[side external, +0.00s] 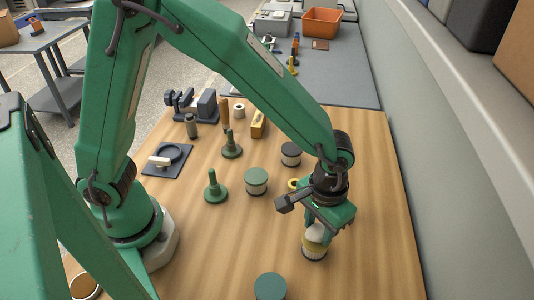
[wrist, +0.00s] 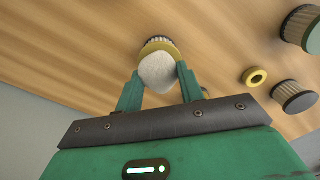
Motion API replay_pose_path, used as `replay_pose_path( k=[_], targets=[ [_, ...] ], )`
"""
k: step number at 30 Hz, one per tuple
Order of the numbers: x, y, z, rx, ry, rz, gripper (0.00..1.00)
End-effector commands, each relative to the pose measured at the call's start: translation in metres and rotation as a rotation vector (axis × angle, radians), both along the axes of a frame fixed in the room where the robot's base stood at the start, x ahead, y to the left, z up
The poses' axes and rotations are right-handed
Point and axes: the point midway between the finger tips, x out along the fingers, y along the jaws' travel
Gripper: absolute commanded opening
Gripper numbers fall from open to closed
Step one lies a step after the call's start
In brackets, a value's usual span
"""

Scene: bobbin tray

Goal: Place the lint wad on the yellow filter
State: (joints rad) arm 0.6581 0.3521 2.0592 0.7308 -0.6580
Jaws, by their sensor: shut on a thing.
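My gripper (side external: 317,226) is shut on the lint wad (wrist: 157,72), a pale, rounded lump between its two green fingers. The wad also shows in the side external view (side external: 317,233), partly covered by the fingers. The yellow filter (side external: 314,250) is a short pleated cylinder with a yellow top, standing upright on the wooden table. In the wrist view the yellow filter (wrist: 160,44) shows behind the wad, partly hidden by it. The wad is at the filter's top; I cannot tell whether they touch.
A green-topped filter (side external: 256,182) and a dark-topped filter (side external: 291,154) stand behind and left. Another green-topped one (side external: 270,287) is at the front. A yellow ring (wrist: 255,76) lies nearby. Green spindles (side external: 214,188) stand further left. A wall (side external: 450,190) bounds the right.

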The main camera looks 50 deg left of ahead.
Motion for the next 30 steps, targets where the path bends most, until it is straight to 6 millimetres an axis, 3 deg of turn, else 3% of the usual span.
replay_pose_path(
  k=[5, 6, 9, 22, 30],
  targets=[
    [0.000, 0.000, -0.003, 0.000, 0.000, 0.000, 0.17],
    [0.000, 0.000, -0.003, -0.001, -0.001, 0.000, 0.44],
    [0.000, 0.000, -0.003, 0.000, -0.001, 0.000, 0.59],
    [0.000, 0.000, 0.001, -0.001, -0.001, 0.000, 0.59],
    [0.001, -0.001, 0.028, -0.003, -0.003, 0.000, 0.59]
  ],
)
